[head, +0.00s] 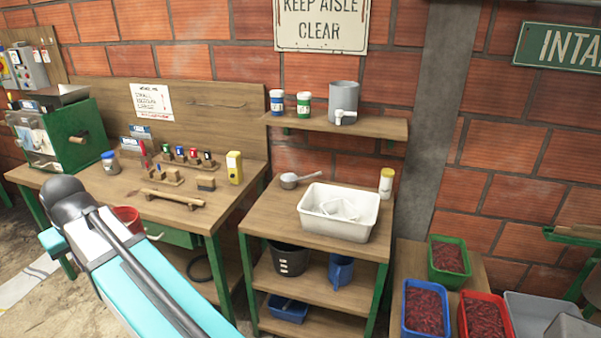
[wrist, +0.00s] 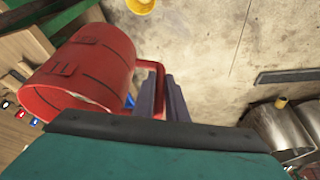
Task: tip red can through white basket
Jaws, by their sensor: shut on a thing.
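The red can (wrist: 88,65) fills the left of the wrist view, its side handle pointing right. My gripper (wrist: 163,98) is shut on that handle. In the head view part of the red can (head: 127,217) shows beside my arm, at the workbench's front edge; my fingers are hidden there. A pale patch shows at the can's lower edge in the wrist view; I cannot tell its contents. A white tub (head: 318,222) stands on the middle wooden stand. A white basket-like shape (head: 342,208) lies inside it, its details unclear.
The workbench (head: 128,205) holds a green machine (head: 75,135), a jar, small tools and a yellow block. A metal scoop (head: 290,181) and yellow-lidded jar (head: 386,182) flank the tub. A shelf (head: 385,126) with a grey tapped container (head: 343,101) overhangs behind.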

